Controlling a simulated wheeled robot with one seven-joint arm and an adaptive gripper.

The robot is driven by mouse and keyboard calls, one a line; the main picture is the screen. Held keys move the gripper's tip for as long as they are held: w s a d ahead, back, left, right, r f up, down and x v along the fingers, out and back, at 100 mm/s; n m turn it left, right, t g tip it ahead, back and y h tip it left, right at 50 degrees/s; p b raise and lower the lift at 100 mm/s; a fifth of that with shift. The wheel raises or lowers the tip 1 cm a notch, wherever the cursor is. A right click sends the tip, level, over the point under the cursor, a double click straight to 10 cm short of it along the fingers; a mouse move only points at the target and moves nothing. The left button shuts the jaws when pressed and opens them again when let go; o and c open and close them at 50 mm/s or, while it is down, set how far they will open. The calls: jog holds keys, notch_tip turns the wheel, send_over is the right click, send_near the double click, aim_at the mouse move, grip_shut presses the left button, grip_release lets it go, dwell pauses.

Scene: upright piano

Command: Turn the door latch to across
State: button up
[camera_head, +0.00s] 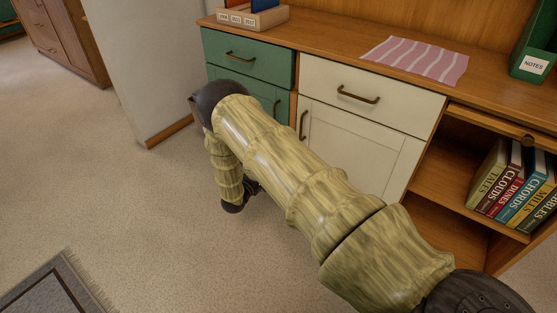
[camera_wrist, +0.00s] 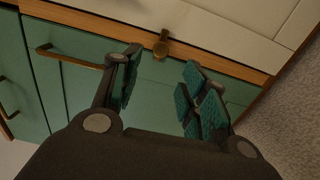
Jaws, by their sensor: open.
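The door latch (camera_wrist: 161,46) is a small bronze piece with a rounded end, on the wood strip between the green and white fronts in the wrist view. In the head view my arm hides the latch and most of the gripper.
The white door (camera_head: 345,143) and white drawer (camera_head: 370,93) adjoin the green fronts, with projecting bronze handles (camera_head: 358,96). An open shelf holds several books (camera_head: 515,185) at right. A pale wall end (camera_head: 150,60) stands at left. The carpet (camera_head: 150,220) is mostly clear.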

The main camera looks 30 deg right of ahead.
jog(key=shift+v, duration=1.9)
jog(key=s+a+f+y, duration=0.2)
jog(key=s+f+y, duration=0.2)
jog(key=s, duration=0.3)
jog(key=s+a+f+m+y, duration=0.1)
jog(key=s+a+f+y, duration=0.25)
jog(key=s, duration=0.35)
jog(key=s+a+f+y, duration=0.1)
jog(key=s+f+y, duration=0.35)
jog(key=s, duration=0.25)
jog(key=s+a+r+m+g+y, duration=0.1)
jog(key=s+a+g+y, duration=0.15)
jog(key=s, duration=0.65)
jog(key=s+a+r+m+g+y, duration=0.15)
jog(key=s+a, duration=0.25)
jog(key=s, duration=0.5)
jog(key=s+a+m+g+y, duration=0.1)
jog(key=s+a+m+g, duration=0.15)
jog(key=s, duration=0.65)
notch_tip(320, 180, up, 31)
jog(key=n+p, duration=0.1)
jog(key=p, duration=3)
jog(key=shift+a, duration=0.3)
jog(key=shift+g, duration=0.25)
